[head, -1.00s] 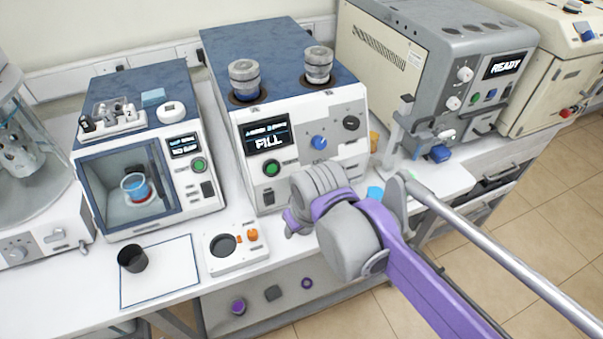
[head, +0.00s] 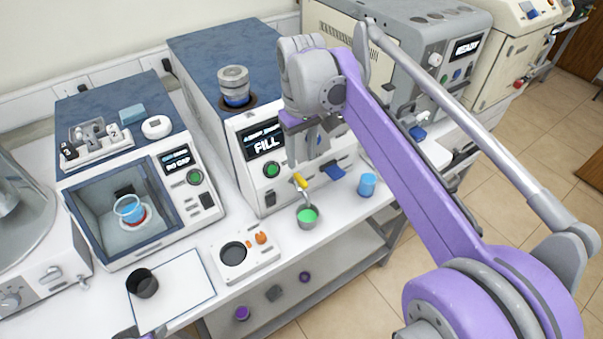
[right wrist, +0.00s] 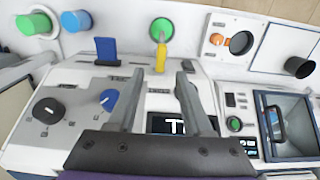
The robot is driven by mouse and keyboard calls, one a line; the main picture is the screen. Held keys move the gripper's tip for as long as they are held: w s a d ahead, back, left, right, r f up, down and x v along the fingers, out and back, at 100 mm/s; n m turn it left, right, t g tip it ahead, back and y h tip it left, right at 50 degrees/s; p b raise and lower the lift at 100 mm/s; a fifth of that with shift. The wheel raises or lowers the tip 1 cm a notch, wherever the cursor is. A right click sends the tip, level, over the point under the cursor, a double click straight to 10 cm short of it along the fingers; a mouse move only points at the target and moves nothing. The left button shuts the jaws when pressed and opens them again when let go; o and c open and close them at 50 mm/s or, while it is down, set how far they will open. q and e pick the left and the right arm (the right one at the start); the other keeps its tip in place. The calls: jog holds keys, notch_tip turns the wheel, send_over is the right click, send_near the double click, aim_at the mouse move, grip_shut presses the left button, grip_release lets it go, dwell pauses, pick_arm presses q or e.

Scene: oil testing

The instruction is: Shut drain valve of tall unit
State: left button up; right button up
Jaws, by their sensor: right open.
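The tall unit (head: 259,183) is the white and blue-topped machine in the middle, its screen reading FILL. Low on its front is a drain valve with a yellow handle (head: 299,181) and a metal spout; the handle also shows in the right wrist view (right wrist: 161,58). A small grey cup (head: 307,220) with green contents stands below the spout. My right gripper (head: 301,160) is open, its fingers pointing down in front of the unit. In the wrist view the yellow handle lies just beyond the gap between the fingertips (right wrist: 157,80), apart from them. A purple-grey sliver, perhaps my left gripper, shows at the bottom edge.
A blue tab (head: 334,171) juts from the unit beside the valve, with a blue cup (head: 367,184) to its right. A small white device (head: 270,262) and a dark cup (head: 142,284) are left of the grey cup. A windowed machine (head: 130,195) stands left.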

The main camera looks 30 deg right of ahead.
aim_at(301, 178)
notch_tip(301, 178, down, 7)
jog(key=shift+r, duration=0.1)
jog(key=shift+a, duration=0.1)
grip_shut()
dwell(0.3)
